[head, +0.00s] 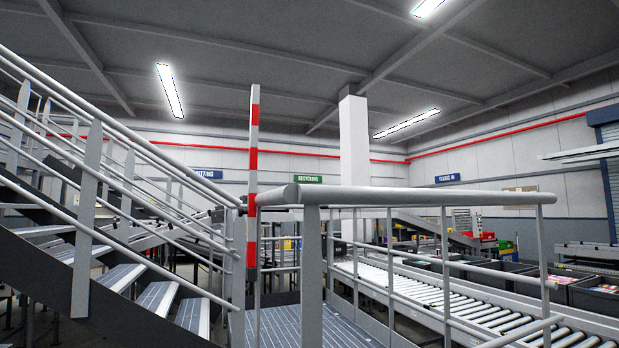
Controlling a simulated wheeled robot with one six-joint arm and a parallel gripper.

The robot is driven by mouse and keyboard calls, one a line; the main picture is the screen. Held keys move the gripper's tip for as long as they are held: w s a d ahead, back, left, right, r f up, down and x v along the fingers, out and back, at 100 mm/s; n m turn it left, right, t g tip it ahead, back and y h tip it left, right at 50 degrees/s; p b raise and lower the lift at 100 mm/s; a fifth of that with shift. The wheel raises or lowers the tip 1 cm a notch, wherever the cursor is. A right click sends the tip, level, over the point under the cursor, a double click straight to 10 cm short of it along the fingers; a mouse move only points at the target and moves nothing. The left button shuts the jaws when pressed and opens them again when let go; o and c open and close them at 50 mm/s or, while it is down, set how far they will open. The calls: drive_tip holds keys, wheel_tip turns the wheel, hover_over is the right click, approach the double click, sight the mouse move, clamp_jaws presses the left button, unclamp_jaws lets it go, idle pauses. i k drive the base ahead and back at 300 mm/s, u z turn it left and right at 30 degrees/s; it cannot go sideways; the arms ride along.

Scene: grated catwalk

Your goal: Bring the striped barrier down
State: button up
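The striped barrier (253,158) is a slim red and white bar in the middle left of the head view. It stands upright, raised well above the handrails. Its lower part passes beside the end of the grey railing and a small dark fitting (243,209), which may be its pivot. The foot of the bar is near the gap between the stair rails and the catwalk railing. My gripper is not in view.
A grey railing (420,196) runs across the front right. Metal stairs (120,277) with handrails rise to the left. Grated catwalk flooring (350,330) lies beyond the railing, beside a roller conveyor (430,300). A white column (353,140) stands behind.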

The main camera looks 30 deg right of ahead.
sight(250, 211)
drive_tip(key=k, duration=0.4)
drive_tip(key=u, duration=0.5)
drive_tip(key=i, duration=1.9)
drive_tip(key=z, duration=0.2)
